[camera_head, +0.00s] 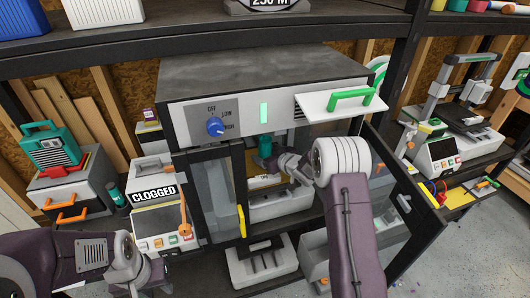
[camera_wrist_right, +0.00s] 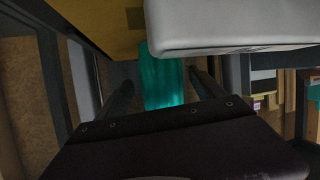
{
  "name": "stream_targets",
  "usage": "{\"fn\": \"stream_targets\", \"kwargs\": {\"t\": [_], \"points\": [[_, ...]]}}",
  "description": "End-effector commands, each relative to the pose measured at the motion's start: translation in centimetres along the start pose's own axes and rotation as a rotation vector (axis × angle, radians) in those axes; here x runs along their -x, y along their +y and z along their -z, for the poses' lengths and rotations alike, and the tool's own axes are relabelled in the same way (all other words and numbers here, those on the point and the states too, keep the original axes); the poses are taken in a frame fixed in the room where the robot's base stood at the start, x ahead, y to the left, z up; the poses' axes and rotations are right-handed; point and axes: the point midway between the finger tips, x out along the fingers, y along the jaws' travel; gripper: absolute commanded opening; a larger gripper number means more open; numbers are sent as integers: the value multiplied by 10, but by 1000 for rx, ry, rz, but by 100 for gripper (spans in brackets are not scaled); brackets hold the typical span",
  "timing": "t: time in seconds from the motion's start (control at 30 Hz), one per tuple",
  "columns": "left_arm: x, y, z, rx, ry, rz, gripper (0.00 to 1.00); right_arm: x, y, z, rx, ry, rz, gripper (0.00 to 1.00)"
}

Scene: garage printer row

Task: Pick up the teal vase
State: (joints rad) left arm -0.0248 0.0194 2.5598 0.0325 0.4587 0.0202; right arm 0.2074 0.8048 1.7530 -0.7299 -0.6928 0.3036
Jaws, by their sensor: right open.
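The teal vase (camera_head: 264,146) stands inside the open grey cabinet, partly hidden by my right gripper and the cabinet front. It also shows in the right wrist view as a teal upright shape (camera_wrist_right: 164,75) between the two dark fingers. My right gripper (camera_head: 272,160) reaches into the cabinet opening, open, with its fingers either side of the vase; contact cannot be judged. My left gripper (camera_head: 146,280) is low at the left, in front of the printer marked CLOGGED; its fingertips are unclear.
The grey cabinet (camera_head: 250,70) has a blue knob and a raised white flap (camera_head: 325,104) above my right arm. Its dark-framed door (camera_head: 400,215) stands open at right. A white printer (camera_head: 160,225) and a teal bottle (camera_head: 115,193) are left. A pale block overhangs the wrist view.

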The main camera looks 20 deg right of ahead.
Motion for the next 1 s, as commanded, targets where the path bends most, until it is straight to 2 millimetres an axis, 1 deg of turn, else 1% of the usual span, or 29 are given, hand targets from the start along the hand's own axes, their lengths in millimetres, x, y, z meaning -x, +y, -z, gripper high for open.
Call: {"fn": "stream_targets", "kwargs": {"t": [0.1, 0.23, 0.33, 0.5, 0.53, 0.57, 0.6, 0.67, 0.7, 0.73, 0.77, 1.0], "points": [[1, 0, 0, 0, 0, 0, 36, -22, -3, -4, 0, -1, 2, 78], [2, 0, 0, 0, 0, 0, 36, -41, -2, -4, 1, 0, 1, 78], [2, 0, 0, 0, 0, 0, 36, -47, -2, -4, -1, -2, 0, 78], [2, 0, 0, 0, 0, 0, 36, -47, -2, -4, -1, -2, -1, 78], [2, 0, 0, 0, 0, 0, 36, -47, -2, -4, -1, -2, 0, 72], [2, 0, 0, 0, 0, 0, 36, -47, -2, -4, -1, -2, 0, 64], [2, 0, 0, 0, 0, 0, 36, -47, -2, -4, -1, -2, 0, 53], [2, 0, 0, 0, 0, 0, 36, -47, -2, -4, -1, -2, 0, 36], [2, 0, 0, 0, 0, 0, 36, -47, -2, -4, -1, -2, 0, 25], [2, 0, 0, 0, 0, 0, 36, -47, -2, -4, -1, -2, 0, 17], [2, 0, 0, 0, 0, 0, 36, -47, -2, -4, -1, -2, 0, 11], [2, 0, 0, 0, 0, 0, 36, -46, -2, -3, -1, -2, 0, 11]]}}
